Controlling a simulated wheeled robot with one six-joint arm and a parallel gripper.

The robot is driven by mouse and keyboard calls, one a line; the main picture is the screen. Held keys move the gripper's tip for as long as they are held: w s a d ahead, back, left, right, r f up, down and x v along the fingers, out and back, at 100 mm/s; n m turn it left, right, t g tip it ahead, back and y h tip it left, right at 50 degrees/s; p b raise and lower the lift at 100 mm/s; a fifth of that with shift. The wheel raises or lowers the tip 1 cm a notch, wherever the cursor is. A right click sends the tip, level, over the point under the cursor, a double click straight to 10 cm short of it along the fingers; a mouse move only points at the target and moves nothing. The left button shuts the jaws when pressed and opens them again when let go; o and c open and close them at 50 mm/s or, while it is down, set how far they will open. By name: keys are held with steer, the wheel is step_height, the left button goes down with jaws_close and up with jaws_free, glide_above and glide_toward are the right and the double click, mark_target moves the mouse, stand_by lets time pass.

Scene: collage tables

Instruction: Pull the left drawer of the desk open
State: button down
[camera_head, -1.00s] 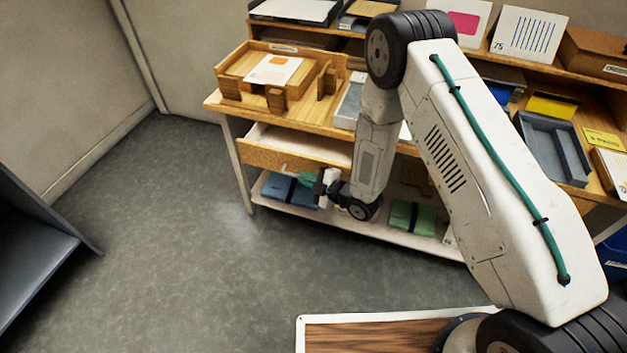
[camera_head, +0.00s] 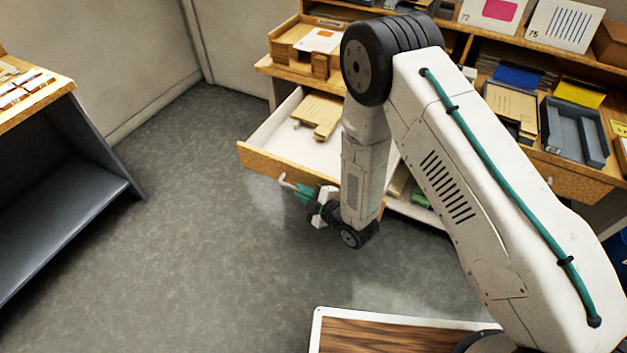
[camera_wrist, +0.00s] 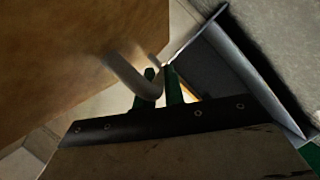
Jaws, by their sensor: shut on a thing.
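The left drawer (camera_head: 282,168) of the desk (camera_head: 262,66) stands well out from under the desktop, with its pale interior in view. Its wooden front faces me and fills the upper left of the wrist view (camera_wrist: 70,50). My gripper (camera_head: 297,188) is at the drawer front, shut on the grey bar handle (camera_wrist: 133,76). In the wrist view, the green fingers (camera_wrist: 160,88) close around the handle's end. A flat tan wooden or cardboard piece (camera_head: 318,112) lies inside the drawer. My arm hides the drawer's right part.
A wooden tray (camera_head: 292,45) stands on the desktop. Grey trays (camera_head: 572,130) and cards stand further right. A dark-sided table (camera_head: 60,190) is at the left. The grey floor (camera_head: 190,240) between it and the drawer is clear.

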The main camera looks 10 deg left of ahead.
steer(key=shift+s+a+f, duration=0.1)
steer(key=shift+s+a, duration=0.1)
steer(key=shift+s, duration=0.55)
steer(key=shift+s+a+r, duration=0.1)
steer(key=shift+s+a, duration=0.1)
steer(key=shift+s, duration=0.5)
steer(key=shift+s+a+f, duration=0.1)
steer(key=shift+s+a, duration=0.1)
steer(key=shift+s, duration=0.55)
steer(key=shift+s+a, duration=0.1)
steer(key=c, duration=1.5)
jaws_free()
steer(key=shift+a, duration=0.1)
steer(key=v, duration=0.8)
